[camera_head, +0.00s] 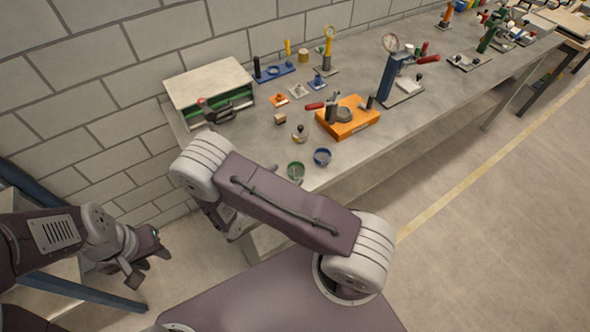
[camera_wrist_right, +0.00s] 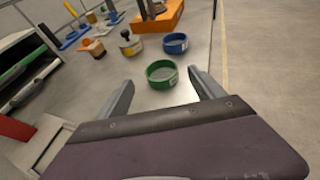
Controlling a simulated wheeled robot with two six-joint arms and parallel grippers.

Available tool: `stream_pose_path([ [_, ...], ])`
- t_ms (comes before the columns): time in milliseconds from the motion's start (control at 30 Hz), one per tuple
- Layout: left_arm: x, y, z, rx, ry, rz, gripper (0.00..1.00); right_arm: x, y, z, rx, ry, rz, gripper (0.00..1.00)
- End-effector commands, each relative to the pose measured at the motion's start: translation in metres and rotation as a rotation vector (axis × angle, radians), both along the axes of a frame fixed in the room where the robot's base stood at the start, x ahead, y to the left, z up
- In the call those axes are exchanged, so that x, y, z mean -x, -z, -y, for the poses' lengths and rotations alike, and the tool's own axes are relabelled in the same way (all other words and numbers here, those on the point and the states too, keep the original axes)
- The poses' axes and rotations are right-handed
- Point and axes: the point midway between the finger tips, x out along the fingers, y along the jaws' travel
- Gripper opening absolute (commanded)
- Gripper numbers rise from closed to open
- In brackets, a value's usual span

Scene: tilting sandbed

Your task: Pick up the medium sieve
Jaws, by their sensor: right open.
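Two small ring-shaped sieves stand on the grey workbench. One is green (camera_head: 296,170), the other blue (camera_head: 322,157); I cannot tell from the pictures which is the medium one. In the right wrist view the green sieve (camera_wrist_right: 161,73) lies ahead, between the lines of the fingers, and the blue sieve (camera_wrist_right: 175,43) is farther off. My right gripper (camera_wrist_right: 161,80) is open and empty, short of the green sieve.
The workbench (camera_head: 262,152) bears an orange block (camera_head: 348,122) with a fixture, a small knobbed weight (camera_head: 300,134), and a drawer box (camera_head: 208,84) at the left. A press (camera_head: 391,75) and more tools stand farther along. The bench's front edge is close to the sieves.

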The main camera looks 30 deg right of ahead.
Motion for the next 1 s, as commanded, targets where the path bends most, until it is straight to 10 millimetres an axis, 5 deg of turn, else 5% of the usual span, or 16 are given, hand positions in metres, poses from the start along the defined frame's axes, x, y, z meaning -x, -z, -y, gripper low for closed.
stream_pose_path([
  [433, 0.0, -0.019, 0.0, 0.0, 0.001, 0.001, 0.36, -0.02, 0.022, 0.043, -0.001, 0.007, -0.002, 0.77],
  [700, 0.0, -0.018, 0.0, 0.0, 0.001, 0.0, 0.36, -0.023, 0.025, 0.046, -0.003, 0.004, 0.001, 0.77],
  [933, 0.0, -0.018, 0.0, 0.0, 0.001, 0.0, 0.36, -0.023, 0.025, 0.046, -0.002, 0.004, 0.0, 0.13],
  [1000, 0.0, -0.018, 0.0, 0.0, 0.001, 0.0, 0.36, -0.023, 0.025, 0.046, -0.002, 0.004, 0.0, 0.12],
])
